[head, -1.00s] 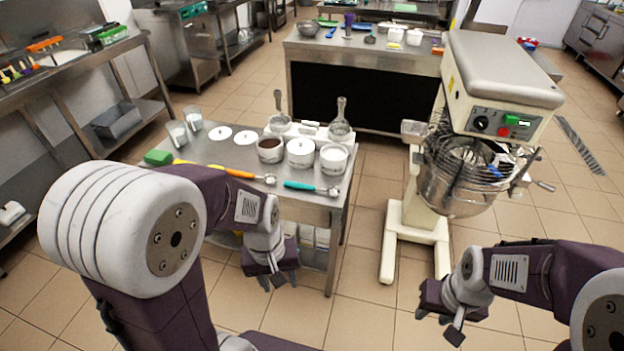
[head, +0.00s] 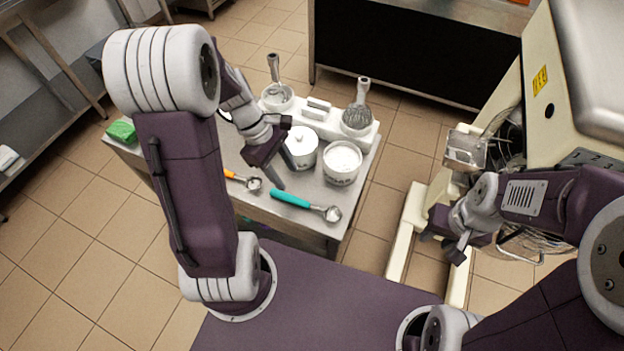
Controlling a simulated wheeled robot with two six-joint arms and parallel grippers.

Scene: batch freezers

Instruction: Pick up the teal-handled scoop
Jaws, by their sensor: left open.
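The teal-handled scoop (head: 291,199) lies on the steel table (head: 285,215) near its front edge, its metal bowl pointing right. My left gripper (head: 272,174) is open and empty, just above and behind the left end of the teal handle. It points down, and one finger hides most of the other. I see no contact with the scoop. My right gripper (head: 444,245) is open and empty, off to the right of the table near the mixer.
An orange-handled scoop (head: 252,183) lies left of the teal one, partly behind my arm. A lidded white tub (head: 301,150) and an open white tub (head: 342,162) stand close behind. A white holder (head: 312,120) carries two upright tools. The mixer (head: 560,100) stands right.

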